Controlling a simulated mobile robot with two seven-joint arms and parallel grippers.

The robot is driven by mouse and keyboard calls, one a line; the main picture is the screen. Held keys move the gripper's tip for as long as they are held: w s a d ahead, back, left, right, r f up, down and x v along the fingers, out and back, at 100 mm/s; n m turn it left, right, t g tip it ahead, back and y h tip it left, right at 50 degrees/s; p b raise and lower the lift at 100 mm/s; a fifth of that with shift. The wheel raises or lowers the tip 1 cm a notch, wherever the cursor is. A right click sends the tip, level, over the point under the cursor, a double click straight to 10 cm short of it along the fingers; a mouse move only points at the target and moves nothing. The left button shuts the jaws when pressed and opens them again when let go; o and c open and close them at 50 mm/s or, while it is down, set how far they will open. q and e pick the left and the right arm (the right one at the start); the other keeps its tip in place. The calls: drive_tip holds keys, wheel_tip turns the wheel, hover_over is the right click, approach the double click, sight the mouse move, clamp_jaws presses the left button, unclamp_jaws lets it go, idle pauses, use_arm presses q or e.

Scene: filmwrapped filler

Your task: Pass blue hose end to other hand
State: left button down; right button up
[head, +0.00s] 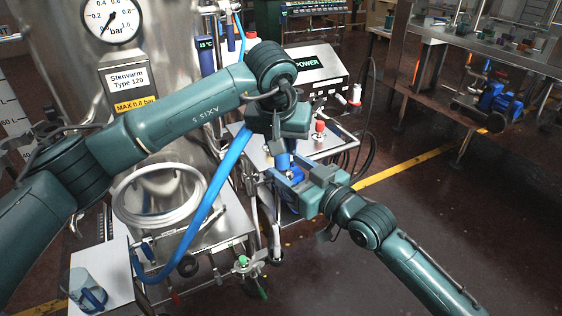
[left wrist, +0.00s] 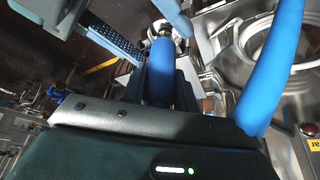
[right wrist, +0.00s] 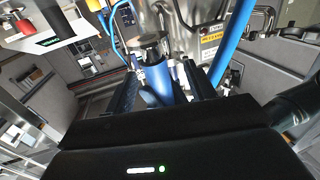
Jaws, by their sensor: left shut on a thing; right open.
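The blue hose end (head: 283,162) is held in my left gripper (head: 279,147), whose fingers are shut on it. In the left wrist view the blue end (left wrist: 160,74) sticks out between the dark fingers. My right gripper (head: 289,180) is just below and open, its fingers on either side of the end. In the right wrist view the blue end (right wrist: 159,80) lies between the open fingers; whether either touches it I cannot tell. The rest of the blue hose (head: 215,190) hangs in a curve to the lower left.
A steel tank with a gauge (head: 111,18) stands behind at the left. A POWER box (head: 318,69) stands behind my grippers. A steel bench (head: 455,45) is at the right. Open floor lies right of my right arm.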

sight(284, 165)
drive_tip(key=shift+x, duration=1.9)
drive_tip(key=shift+c, duration=0.3)
drive_tip(key=c, duration=0.6)
use_arm(q)
drive_tip(key=shift+w+r, duration=0.1)
use_arm(e)
drive_tip(key=shift+s+a, duration=0.15)
clamp_jaws()
use_arm(q)
drive_tip(key=c, duration=1.4)
unclamp_jaws()
drive_tip(key=shift+c, duration=0.2)
use_arm(e)
drive_tip(key=shift+r, duration=0.15)
use_arm(q)
drive_tip(key=o, duration=0.4)
drive_tip(key=shift+o, duration=0.2)
